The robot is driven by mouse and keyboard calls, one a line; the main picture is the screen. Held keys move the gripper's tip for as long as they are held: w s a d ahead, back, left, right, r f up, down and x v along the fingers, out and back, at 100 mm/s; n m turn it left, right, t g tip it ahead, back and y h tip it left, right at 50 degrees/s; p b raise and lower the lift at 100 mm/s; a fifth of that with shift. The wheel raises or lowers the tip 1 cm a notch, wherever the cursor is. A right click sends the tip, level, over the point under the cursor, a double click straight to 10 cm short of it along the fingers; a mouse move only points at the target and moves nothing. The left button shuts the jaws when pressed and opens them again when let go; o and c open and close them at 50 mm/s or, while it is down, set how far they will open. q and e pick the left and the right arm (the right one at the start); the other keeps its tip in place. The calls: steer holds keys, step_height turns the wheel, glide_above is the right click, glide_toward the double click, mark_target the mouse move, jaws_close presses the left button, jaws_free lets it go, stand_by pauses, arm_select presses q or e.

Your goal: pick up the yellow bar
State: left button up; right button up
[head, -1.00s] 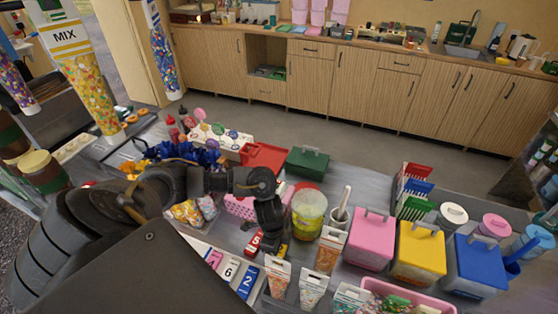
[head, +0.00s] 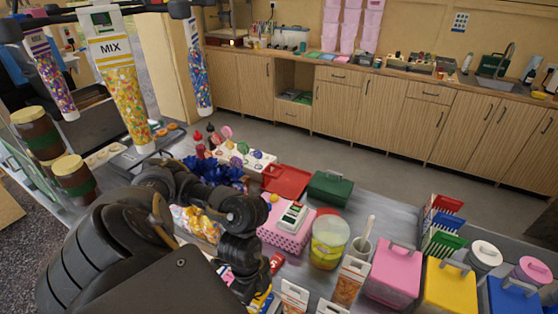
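My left arm comes in from the left and bends down over the counter. My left gripper (head: 250,286) points down at the front of the counter, among the small packets and number cards. A small patch of yellow, which looks like part of the yellow bar (head: 263,299), shows at the gripper's lower right side. Most of it is hidden by the gripper, and I cannot tell whether the fingers are touching it. A red bar (head: 277,262) lies just right of the gripper. My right gripper is not in view.
A pink basket (head: 284,237), a yellowish tub (head: 329,243) and paper sweet cartons (head: 350,280) stand close right of the gripper. Pink (head: 394,272) and yellow (head: 449,287) lidded boxes stand further right. Candy tubes (head: 124,95) hang at upper left.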

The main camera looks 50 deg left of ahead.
arm_select(q)
steer(key=s+p, duration=0.2)
steer(key=s, duration=0.4)
steer(key=shift+a, duration=0.2)
